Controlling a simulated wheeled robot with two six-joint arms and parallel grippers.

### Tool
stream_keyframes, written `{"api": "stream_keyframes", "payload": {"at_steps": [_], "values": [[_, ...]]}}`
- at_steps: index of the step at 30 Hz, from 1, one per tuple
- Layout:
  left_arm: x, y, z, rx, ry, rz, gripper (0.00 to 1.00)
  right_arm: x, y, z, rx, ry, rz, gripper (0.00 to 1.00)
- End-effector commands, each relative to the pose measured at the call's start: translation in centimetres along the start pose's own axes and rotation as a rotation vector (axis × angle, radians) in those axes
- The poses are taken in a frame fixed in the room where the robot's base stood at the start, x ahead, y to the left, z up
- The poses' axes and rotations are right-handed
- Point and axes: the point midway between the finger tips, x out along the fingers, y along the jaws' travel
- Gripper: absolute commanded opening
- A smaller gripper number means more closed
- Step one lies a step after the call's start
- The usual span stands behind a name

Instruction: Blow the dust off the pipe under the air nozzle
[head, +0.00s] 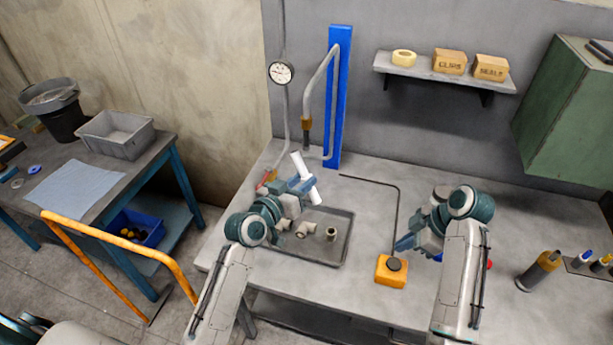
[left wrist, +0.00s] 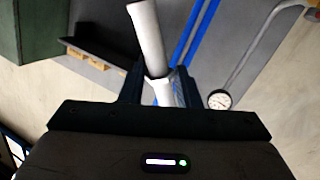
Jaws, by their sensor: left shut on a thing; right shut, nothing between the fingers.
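A white pipe (head: 297,163) is held in my left gripper (head: 300,186), which is shut around its middle. The pipe is tilted, with its upper end toward the upper left, just below and left of the air nozzle (head: 306,125). It also shows in the left wrist view (left wrist: 149,40) between the fingers. The nozzle hangs from a bent grey tube by a blue post (head: 340,90). My right gripper (head: 403,244) is shut and empty, beside and above the yellow box (head: 386,275) with a dark round button (head: 394,264). Dust on the pipe cannot be made out.
A grey tray (head: 335,254) with several pipe fittings lies below my left gripper. A black line runs along the table from the post toward the yellow box. A gauge (head: 280,72) hangs on the wall. Bottles (head: 539,270) stand at the right.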

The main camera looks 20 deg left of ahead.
Motion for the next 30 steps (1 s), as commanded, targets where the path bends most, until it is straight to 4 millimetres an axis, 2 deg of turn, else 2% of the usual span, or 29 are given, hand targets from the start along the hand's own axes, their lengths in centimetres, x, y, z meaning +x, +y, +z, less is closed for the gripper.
{"api": "stream_keyframes", "payload": {"at_steps": [24, 30], "values": [[-7.7, 2.4, 1.5, 0.0, 0.0, 0.0, 0.05, -0.4, 0.0, -0.2, 0.0, 0.0, 0.0, 0.0], [-9.0, 2.8, 1.6, 0.0, 0.001, 0.0, 0.05, -0.3, 0.0, -0.2, 0.0, 0.0, 0.0, 0.0]]}}
